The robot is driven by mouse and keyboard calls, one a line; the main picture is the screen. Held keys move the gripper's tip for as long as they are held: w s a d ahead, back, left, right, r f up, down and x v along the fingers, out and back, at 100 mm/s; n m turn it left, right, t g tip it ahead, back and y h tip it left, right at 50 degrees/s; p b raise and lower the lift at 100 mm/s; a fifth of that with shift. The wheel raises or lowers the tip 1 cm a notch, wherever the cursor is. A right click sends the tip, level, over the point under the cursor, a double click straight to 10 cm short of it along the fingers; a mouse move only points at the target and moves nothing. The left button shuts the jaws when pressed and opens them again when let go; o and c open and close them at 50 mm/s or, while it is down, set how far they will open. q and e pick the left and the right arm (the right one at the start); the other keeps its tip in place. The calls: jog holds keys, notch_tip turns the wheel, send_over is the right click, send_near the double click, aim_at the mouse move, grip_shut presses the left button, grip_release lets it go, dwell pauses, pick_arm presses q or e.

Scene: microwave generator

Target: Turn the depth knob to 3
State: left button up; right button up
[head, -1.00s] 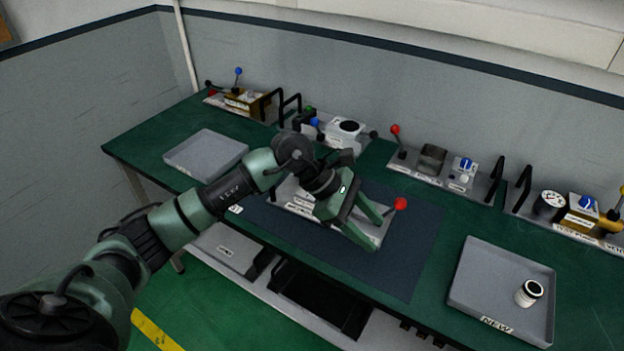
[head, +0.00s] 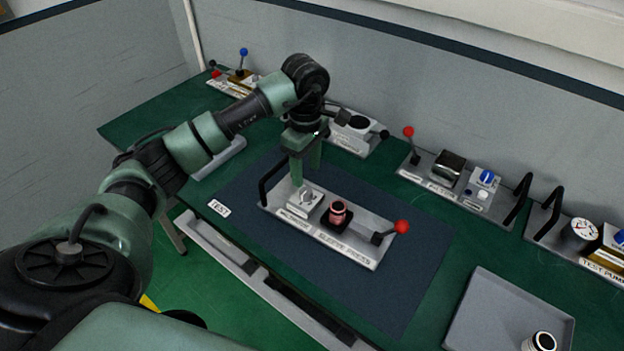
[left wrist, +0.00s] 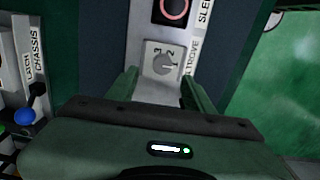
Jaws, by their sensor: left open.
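The depth knob (head: 306,198) is a small light-grey dial on a pale block at the left of the sleeve press plate (head: 350,249). In the left wrist view the knob (left wrist: 164,64) shows the numerals 3 and 2 beside it; I cannot tell exactly where it points. My left gripper (head: 305,177) points down just above the knob, fingers apart and empty. In the left wrist view its fingers (left wrist: 160,87) stand either side of the plate, short of the knob in the picture. My right gripper is not in view.
A grey tray (head: 500,312) lies front right. The dark mat (head: 400,307) before the plate is clear.

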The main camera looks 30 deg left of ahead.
aim_at(306, 191)
pick_arm(q)
jog(key=f+p, duration=0.1)
jog(key=f, duration=0.2)
jog(key=f+p, duration=0.1)
jog(key=f, duration=0.2)
jog(key=shift+s+f, duration=0.2)
jog(key=shift+f, duration=0.1)
grip_shut()
